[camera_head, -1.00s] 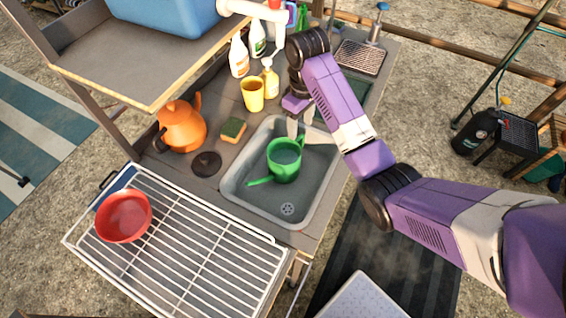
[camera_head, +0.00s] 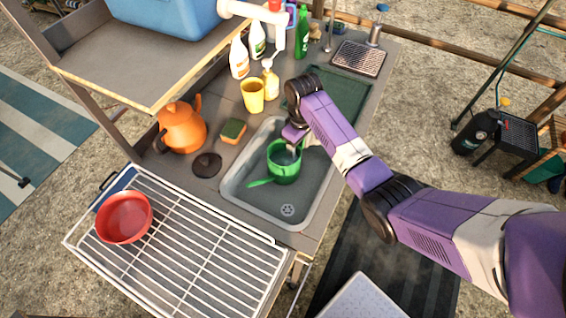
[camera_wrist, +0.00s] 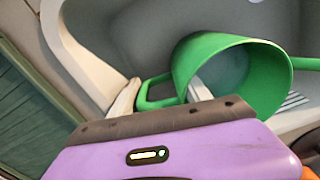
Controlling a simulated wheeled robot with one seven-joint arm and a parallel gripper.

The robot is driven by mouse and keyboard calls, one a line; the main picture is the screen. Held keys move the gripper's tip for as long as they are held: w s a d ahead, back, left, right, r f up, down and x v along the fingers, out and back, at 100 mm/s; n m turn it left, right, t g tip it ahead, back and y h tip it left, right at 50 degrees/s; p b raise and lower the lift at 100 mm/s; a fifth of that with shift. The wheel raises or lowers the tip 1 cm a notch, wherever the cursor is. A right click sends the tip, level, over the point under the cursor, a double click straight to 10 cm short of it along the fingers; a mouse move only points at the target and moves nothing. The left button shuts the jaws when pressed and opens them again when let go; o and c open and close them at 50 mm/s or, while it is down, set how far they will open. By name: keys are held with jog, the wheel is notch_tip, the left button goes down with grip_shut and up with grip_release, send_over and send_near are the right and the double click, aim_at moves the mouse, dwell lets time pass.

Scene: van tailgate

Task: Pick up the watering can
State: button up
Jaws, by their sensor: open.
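The green watering can (camera_head: 285,172) stands in the grey sink basin, its spout (camera_head: 259,183) pointing to the left. In the wrist view its wide round opening (camera_wrist: 268,85) and its side handle (camera_wrist: 146,93) show close up. My gripper (camera_head: 297,146) is open, low over the can at its far rim. In the wrist view one finger (camera_wrist: 123,100) is outside the handle and the other (camera_wrist: 201,90) appears inside the opening. The handle and the can wall lie between the fingers. My gripper body hides the lower part of the can in that view.
The sink basin's rim (camera_head: 228,185) surrounds the can. A sponge (camera_head: 233,130), yellow cup (camera_head: 252,95), orange kettle (camera_head: 182,127) and several bottles stand left of and behind the sink. A red bowl (camera_head: 124,217) sits on the wire rack (camera_head: 190,245) at the front left.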

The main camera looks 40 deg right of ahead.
jog(key=shift+c, duration=0.3)
jog(key=shift+r, duration=0.1)
grip_shut()
